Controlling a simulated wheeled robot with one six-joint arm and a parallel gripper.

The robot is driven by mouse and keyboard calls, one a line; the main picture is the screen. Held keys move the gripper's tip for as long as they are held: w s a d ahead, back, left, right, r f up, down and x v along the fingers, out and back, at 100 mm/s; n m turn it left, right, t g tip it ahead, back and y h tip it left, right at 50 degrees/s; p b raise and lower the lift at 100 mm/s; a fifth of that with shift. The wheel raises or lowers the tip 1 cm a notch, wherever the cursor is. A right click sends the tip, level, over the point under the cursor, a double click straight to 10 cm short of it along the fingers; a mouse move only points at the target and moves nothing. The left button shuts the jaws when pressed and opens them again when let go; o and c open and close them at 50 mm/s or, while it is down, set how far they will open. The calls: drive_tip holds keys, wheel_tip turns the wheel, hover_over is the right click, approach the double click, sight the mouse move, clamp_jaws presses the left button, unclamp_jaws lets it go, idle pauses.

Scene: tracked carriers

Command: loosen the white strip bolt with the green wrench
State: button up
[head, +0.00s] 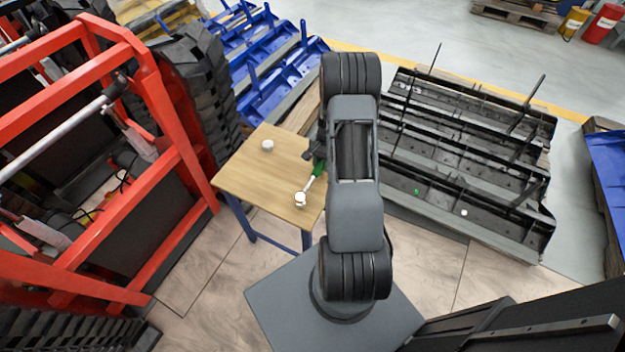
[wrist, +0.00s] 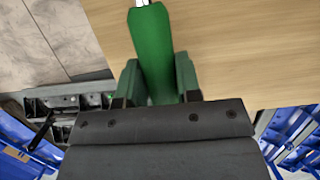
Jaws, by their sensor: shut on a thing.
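The green wrench (head: 317,173) is in my gripper (head: 315,158) over the right side of a small wooden table (head: 245,175). Its pale shaft points down-left to a white bolt-like piece (head: 300,199) near the table's front edge. The wrench end appears to meet this piece, but I cannot tell whether it is seated on it. A second white round piece (head: 268,145) stands farther back on the table. In the wrist view my gripper (wrist: 158,88) is shut on the green handle (wrist: 152,45). The working end is out of that view.
A red metal frame (head: 118,62) stands left of the table. Blue metal parts (head: 262,85) lie behind it. Black tracked-carrier parts (head: 465,150) lie to the right, with a small white dot (head: 464,212) and a green spot on them. Floor shows in front of the table.

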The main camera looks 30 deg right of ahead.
clamp_jaws()
drive_tip(key=shift+r, duration=0.15)
drive_tip(key=shift+s+a+p+v, duration=0.15)
drive_tip(key=shift+a+p+v, duration=0.1)
drive_tip(key=shift+p+v, duration=0.7)
drive_tip(key=shift+s+a+p+v, duration=0.1)
drive_tip(key=shift+a+p+v, duration=0.1)
drive_tip(key=shift+p+v, duration=0.8)
drive_tip(key=shift+s+a+p+v, duration=0.2)
drive_tip(key=shift+p+v, duration=0.3)
drive_tip(key=shift+v, duration=0.85)
drive_tip(key=shift+r, duration=0.3)
